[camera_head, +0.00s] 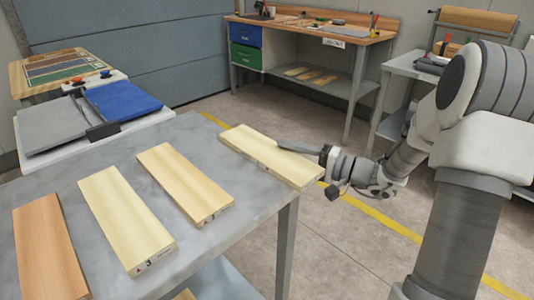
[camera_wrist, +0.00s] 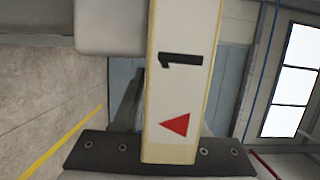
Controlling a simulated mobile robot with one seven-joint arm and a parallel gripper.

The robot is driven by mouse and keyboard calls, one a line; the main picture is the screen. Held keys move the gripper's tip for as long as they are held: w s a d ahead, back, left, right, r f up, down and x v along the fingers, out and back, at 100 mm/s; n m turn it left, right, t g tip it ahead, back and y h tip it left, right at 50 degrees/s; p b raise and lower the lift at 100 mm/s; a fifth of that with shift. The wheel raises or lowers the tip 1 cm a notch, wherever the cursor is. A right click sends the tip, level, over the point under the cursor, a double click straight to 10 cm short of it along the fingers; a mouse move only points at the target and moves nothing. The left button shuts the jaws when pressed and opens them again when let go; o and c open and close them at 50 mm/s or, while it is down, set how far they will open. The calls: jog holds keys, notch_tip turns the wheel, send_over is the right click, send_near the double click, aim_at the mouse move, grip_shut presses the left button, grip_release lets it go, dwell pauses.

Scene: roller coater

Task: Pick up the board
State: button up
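The board (camera_head: 258,148) is a pale wooden plank at the right end of the grey table, its right end jutting past the edge. In the wrist view the board (camera_wrist: 182,95) shows a narrow face with a black 1 and a red triangle.
Several more boards, including a pale one (camera_head: 186,183) and a reddish one (camera_head: 48,245), lie to the left on the grey table (camera_head: 232,228). A bench (camera_head: 300,32) stands at the back. Open floor (camera_head: 335,235) lies right of the table.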

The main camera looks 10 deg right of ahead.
grip_shut()
